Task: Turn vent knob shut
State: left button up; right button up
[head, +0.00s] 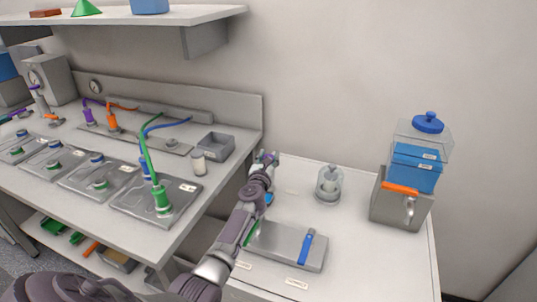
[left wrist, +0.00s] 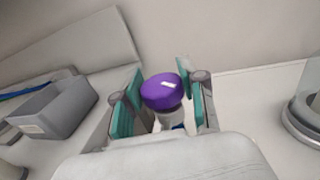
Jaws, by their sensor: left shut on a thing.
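The vent knob is a round purple knob (left wrist: 162,92) with a short white mark on top. It sits on a pale stem, seen in the left wrist view. My left gripper (left wrist: 160,98) has its teal finger pads on either side of the knob and is shut on it. In the head view my left gripper (head: 266,160) reaches to the back left of the white table, near the wall, and mostly hides the knob. The white mark lies nearly crosswise in the left wrist view. My right gripper is not in view.
A grey open box (head: 216,146) stands on the workbench left of my gripper. A glass jar (head: 329,184) stands to the right. A grey plate (head: 288,246) with a blue handle lies in front. A blue-lidded container (head: 418,150) stands at the far right. A shelf (head: 150,22) hangs above.

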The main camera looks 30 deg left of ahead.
pick_arm(q)
jog(key=shift+m+t+h+p, duration=0.4)
jog(key=shift+m+h, duration=0.2)
jog(key=shift+h, duration=0.8)
jog(key=shift+a+m+h, duration=0.15)
jog(key=shift+m+h, duration=0.75)
jog(key=shift+f+m+t+h+b, duration=0.15)
jog(key=shift+m+t+h+b, duration=0.2)
jog(key=shift+h, duration=0.25)
jog(key=m+g+h+b, duration=0.1)
jog(key=m+h+b, duration=0.2)
jog(key=h+b, duration=0.1)
jog(key=m+g+h+b, duration=0.1)
jog(key=m+h+b, duration=0.2)
jog(key=h+b, duration=0.2)
jog(key=shift+m+g+h+b, duration=0.45)
jog(key=shift+m+h+b, duration=0.1)
jog(key=shift+h+b, duration=0.35)
jog(key=shift+r, duration=0.2)
jog(key=o, duration=1.2)
jog(key=shift+c, duration=0.2)
